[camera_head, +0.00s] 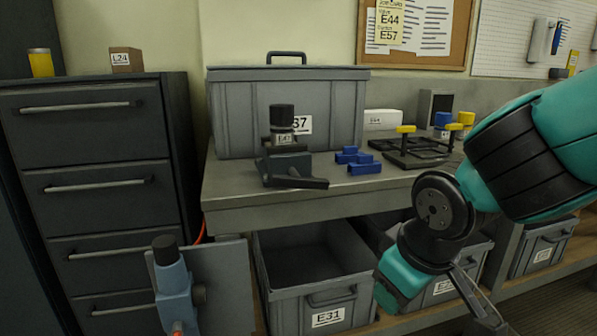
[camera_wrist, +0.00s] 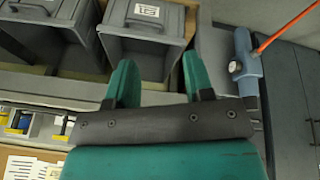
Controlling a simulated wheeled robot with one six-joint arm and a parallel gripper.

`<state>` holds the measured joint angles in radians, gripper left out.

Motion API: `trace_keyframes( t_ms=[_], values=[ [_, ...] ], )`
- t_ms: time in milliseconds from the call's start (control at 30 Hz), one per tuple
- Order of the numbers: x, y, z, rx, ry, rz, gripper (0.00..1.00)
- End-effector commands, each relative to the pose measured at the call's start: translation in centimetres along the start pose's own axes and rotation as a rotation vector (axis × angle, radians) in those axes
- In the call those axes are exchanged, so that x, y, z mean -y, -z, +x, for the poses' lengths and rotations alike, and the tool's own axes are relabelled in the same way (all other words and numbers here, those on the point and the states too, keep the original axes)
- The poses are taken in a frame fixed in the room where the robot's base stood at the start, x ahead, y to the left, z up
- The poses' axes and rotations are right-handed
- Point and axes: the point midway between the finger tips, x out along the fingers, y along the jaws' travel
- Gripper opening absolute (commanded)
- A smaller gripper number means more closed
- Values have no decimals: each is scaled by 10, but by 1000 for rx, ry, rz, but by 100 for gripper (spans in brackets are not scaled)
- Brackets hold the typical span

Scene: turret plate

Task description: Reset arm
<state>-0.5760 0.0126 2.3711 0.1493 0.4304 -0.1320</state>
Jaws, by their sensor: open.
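My arm, teal with black joints, reaches in from the right of the head view and bends downward in front of the workbench. My gripper (camera_wrist: 157,75) shows in the wrist view with its two teal fingers spread wide apart. Nothing is between the fingers, and they touch nothing that I can see. In the head view the lower end of my arm hangs before the bins under the bench; the fingertips are hard to make out there.
The workbench (camera_head: 240,217) carries a lidded grey case (camera_head: 240,115), a black device (camera_head: 285,160), blue blocks (camera_head: 357,160) and a black frame (camera_head: 415,155). An open bin marked E31 (camera_head: 328,318) is below. A blue device (camera_head: 172,285) stands front left, beside a drawer cabinet (camera_head: 95,130).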

Motion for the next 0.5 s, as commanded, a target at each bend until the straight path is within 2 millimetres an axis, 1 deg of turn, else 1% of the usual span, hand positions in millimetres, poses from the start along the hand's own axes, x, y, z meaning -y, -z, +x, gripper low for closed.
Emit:
trace_keyframes(
  t_ms=[33, 100, 333, 367, 400, 500],
  values=[
    [4, -16, -12, 17, 76, 38, 48],
    [17, -36, -26, 44, 179, 63, 48],
    [57, -91, -73, 100, 435, 80, 48],
    [58, -92, -84, 105, 451, 76, 48],
    [56, -84, -99, 108, 447, 72, 48],
    [52, -76, -122, 107, 447, 70, 48]
  ],
)
